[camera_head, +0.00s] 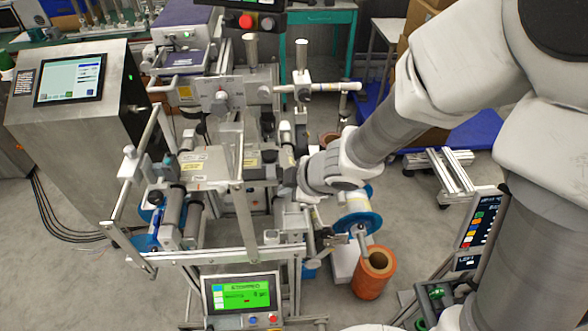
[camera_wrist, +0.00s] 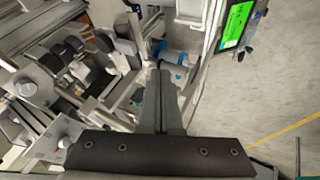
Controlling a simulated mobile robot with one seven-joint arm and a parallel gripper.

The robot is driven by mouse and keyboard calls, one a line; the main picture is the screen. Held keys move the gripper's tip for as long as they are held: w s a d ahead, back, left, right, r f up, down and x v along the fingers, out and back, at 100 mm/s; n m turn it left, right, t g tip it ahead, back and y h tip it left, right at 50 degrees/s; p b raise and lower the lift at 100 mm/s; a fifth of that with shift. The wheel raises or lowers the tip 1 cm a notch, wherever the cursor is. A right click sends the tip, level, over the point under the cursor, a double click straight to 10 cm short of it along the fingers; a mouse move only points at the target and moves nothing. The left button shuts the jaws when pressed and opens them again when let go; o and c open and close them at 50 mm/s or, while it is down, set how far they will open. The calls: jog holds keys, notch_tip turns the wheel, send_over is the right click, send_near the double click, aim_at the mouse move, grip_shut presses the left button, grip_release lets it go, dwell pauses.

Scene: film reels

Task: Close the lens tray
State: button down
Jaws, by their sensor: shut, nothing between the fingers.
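I cannot single out the lens tray for certain in either view. The grey machine (camera_head: 215,95) with rollers, bars and labelled blocks fills the middle of the head view. My gripper (camera_wrist: 161,76) points into the machine in the wrist view, its two fingers together with nothing visible between them. In the head view, my arm reaches in from the right and its end is beside the right side of the machine's middle section. The fingertips there are hidden or too small to tell. Whether the fingers touch any part of the machine is not clear.
A green-screened panel (camera_head: 240,294) stands at the machine's front. A blue-flanged reel (camera_head: 358,222) and an orange roll (camera_head: 373,273) are below my wrist. A steel console (camera_head: 75,130) stands left. Bars and posts crowd the middle; grey floor (camera_head: 60,285) is open at lower left.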

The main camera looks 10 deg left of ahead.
aim_at(270, 164)
jog(key=w+a+f+b, duration=0.1)
jog(key=w+a+f, duration=0.3)
jog(key=w+f, duration=0.1)
jog(key=shift+w+f+b, duration=0.25)
jog(key=shift+w+b, duration=0.15)
jog(key=shift+w, duration=0.35)
